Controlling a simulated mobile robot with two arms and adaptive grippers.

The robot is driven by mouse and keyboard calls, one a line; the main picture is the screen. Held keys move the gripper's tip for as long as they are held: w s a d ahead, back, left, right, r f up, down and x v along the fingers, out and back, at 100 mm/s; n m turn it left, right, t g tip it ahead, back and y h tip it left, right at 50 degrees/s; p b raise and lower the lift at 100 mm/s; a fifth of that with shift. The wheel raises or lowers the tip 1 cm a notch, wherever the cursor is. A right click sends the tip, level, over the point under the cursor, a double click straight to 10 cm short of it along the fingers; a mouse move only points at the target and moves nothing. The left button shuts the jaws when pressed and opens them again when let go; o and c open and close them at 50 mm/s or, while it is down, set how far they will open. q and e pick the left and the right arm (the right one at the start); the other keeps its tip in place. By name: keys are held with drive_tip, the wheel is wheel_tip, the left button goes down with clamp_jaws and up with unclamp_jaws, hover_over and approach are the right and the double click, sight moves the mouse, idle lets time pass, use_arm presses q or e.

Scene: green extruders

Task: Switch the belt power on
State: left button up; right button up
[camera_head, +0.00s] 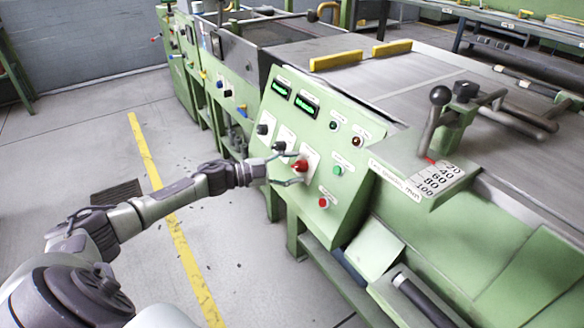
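The green control panel (318,150) on the front of the machine faces my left arm. A red rotary knob (299,166) on a pale plate sits low on its left part. Two black knobs (263,130) sit up and to the left of it. My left gripper (285,168) is open, its two fingers spread above and below the level of the red knob, close to the panel. I cannot tell whether the fingers touch the knob. The labels are too small to read, so I cannot tell which control is the belt power. My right gripper is not in view.
A green button (338,171) and a red button (324,202) lie right of the knob. Two lit green displays (306,106) and small lamps are above. A lever with a black ball (440,96) stands at right. Open floor with a yellow line (145,155) lies left.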

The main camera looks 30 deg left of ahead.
use_arm(q)
drive_tip(key=f+v, duration=0.1)
drive_tip(key=v, duration=1.1)
drive_tip(key=shift+r, duration=0.4)
